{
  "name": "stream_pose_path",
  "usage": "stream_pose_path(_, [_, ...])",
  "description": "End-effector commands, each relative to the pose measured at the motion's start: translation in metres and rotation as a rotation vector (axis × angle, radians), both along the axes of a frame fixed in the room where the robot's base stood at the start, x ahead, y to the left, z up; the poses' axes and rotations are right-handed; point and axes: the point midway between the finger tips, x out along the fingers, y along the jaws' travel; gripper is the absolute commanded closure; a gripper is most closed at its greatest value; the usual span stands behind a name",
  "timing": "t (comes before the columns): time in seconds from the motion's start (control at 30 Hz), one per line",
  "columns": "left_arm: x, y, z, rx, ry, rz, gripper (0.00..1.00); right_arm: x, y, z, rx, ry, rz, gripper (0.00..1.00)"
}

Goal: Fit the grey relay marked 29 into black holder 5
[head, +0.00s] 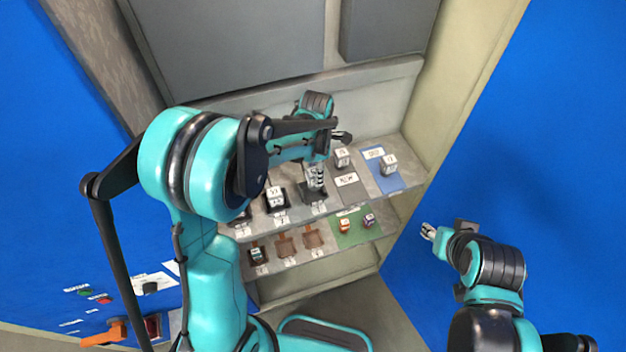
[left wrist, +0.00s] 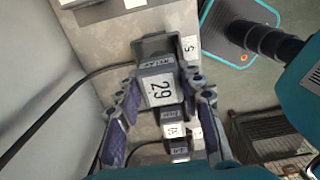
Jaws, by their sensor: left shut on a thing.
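The relay marked 29 (left wrist: 160,88) is a grey block with a white number label. It sits between the fingers of my left gripper (left wrist: 163,104), which is shut on it. Black holder 5 (left wrist: 154,45) shows just beyond the relay, with its white 5 tag (left wrist: 190,47) beside it. In the head view my left gripper (head: 317,164) is over the upper shelf row, above holder 5 (head: 314,194). I cannot tell whether the relay is inside the holder or just above it. My right gripper (head: 428,231) is away to the right, holding nothing visible; its jaw opening is unclear.
A neighbouring black holder (head: 277,205) bears a white-labelled relay (head: 275,193). Below are brown holders (head: 285,246) and a green mat (head: 352,238) with orange and purple blocks.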

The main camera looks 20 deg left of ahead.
Motion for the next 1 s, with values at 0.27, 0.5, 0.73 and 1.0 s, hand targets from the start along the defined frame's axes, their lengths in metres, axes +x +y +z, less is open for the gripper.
stream_pose_path(0.27, [0.0, 0.009, -0.027, 0.0, 0.0, -0.002, 0.99, 0.0, 0.0, -0.003, 0.0, 0.0, 0.0, 0.6])
stream_pose_path(0.5, [0.0, 0.008, -0.046, 0.0, 0.0, -0.001, 0.99, 0.0, 0.0, -0.004, 0.0, 0.0, 0.0, 0.6])
stream_pose_path(0.73, [0.0, 0.008, -0.046, 0.0, 0.0, -0.001, 0.99, 0.0, 0.0, -0.005, 0.0, 0.0, 0.0, 0.6])
stream_pose_path(1.0, [0.0, 0.008, -0.051, 0.0, 0.0, -0.001, 0.45, 0.0, 0.0, -0.011, 0.0, 0.0, 0.0, 0.6])
